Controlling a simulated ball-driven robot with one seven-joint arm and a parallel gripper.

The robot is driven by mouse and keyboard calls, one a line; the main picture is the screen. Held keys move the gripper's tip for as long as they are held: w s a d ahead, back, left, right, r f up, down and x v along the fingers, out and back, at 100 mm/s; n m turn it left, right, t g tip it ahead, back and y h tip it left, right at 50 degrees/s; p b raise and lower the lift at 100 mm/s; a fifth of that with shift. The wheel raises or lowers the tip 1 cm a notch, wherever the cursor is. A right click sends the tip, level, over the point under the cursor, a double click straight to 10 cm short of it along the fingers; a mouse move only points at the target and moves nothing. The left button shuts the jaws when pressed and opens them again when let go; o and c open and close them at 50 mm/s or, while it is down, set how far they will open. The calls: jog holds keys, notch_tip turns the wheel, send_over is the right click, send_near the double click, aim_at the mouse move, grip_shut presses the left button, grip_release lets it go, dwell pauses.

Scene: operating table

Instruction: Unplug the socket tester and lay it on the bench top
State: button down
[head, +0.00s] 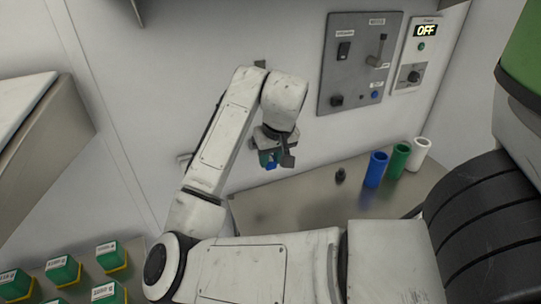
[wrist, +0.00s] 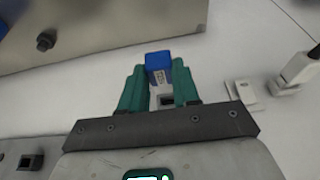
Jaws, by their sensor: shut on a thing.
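My gripper (wrist: 160,84) has green fingers shut on the socket tester (wrist: 158,66), a small blue block with a pale label. In the head view my gripper (head: 271,158) points down in front of the wall, and the blue tester (head: 271,166) shows between its fingers. The tester's lower part is partly hidden by the fingers; I see no socket around it, but cannot tell its exact distance from the wall. The grey bench top (head: 305,195) lies below and to the right of the gripper; it also fills the upper left of the wrist view (wrist: 105,30).
On the bench stand a small black knob-like thing (head: 340,174) and blue (head: 375,170), green (head: 398,161) and white (head: 420,154) tubes. The bench's left part looks clear.

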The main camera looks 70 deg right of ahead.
jog(key=shift+r, duration=0.1)
jog(key=p+v, duration=0.7)
jog(key=shift+r, duration=0.4)
jog(key=shift+d, duration=0.15)
dwell(0.6)
